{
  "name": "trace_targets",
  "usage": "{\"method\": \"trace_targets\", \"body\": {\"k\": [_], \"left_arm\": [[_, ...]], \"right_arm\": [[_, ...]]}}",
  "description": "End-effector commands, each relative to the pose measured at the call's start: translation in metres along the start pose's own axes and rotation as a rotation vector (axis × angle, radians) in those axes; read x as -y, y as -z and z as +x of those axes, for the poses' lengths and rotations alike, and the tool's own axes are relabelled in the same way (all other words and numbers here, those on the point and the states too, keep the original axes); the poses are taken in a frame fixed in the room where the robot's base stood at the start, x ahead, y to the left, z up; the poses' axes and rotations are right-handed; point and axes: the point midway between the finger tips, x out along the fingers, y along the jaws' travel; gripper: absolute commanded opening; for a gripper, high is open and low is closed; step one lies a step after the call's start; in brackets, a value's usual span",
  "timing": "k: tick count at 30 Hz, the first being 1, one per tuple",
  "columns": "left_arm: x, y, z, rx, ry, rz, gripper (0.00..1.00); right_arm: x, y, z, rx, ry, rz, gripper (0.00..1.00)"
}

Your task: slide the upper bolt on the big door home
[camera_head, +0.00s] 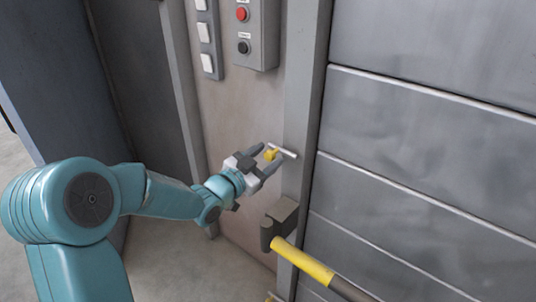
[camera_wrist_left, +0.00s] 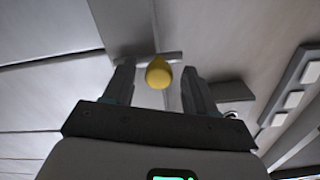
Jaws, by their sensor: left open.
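The bolt shows as a pale bar (camera_head: 283,151) on the grey door post, with a yellow knob (camera_head: 270,154) at its left part. My left gripper (camera_head: 268,156) is at the bolt with its two fingers on either side of the yellow knob. In the left wrist view the yellow knob (camera_wrist_left: 159,73) sits between the open fingertips (camera_wrist_left: 160,78), with a gap visible on both sides. The bar (camera_wrist_left: 150,58) runs behind the knob there. The big door (camera_head: 430,110) of grey horizontal panels is to the right. My right gripper is not seen.
A yellow and dark handrail bar (camera_head: 305,263) with a grey bracket (camera_head: 281,220) stands just below the gripper. A control box (camera_head: 250,35) with red and black buttons and a strip of white switches (camera_head: 206,33) are above it. Open floor (camera_head: 180,268) lies at lower left.

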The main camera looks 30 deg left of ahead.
Motion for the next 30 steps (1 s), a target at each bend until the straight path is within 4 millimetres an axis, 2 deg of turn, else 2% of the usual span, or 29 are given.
{"method": "trace_targets", "body": {"k": [4, 12, 13, 15, 18, 26, 30], "left_arm": [[0.000, 0.000, 0.011, 0.000, 0.000, -0.001, 0.56], [0.000, 0.000, 0.012, 0.000, 0.001, -0.001, 0.56], [0.000, 0.000, 0.012, 0.000, 0.001, -0.001, 0.50], [0.000, 0.000, 0.012, 0.000, 0.001, -0.001, 0.27], [0.000, 0.000, 0.012, 0.000, 0.001, -0.001, 0.00], [-0.003, -0.001, 0.012, 0.000, 0.000, 0.000, 0.00], [-0.011, 0.001, 0.012, -0.002, -0.001, 0.000, 0.00]], "right_arm": [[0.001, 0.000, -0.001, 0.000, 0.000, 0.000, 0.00], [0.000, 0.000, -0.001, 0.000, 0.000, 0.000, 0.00], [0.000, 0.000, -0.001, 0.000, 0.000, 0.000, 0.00], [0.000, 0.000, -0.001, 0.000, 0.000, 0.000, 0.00], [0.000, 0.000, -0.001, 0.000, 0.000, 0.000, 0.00], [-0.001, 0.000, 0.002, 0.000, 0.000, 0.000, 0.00], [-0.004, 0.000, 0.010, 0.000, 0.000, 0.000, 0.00]]}}
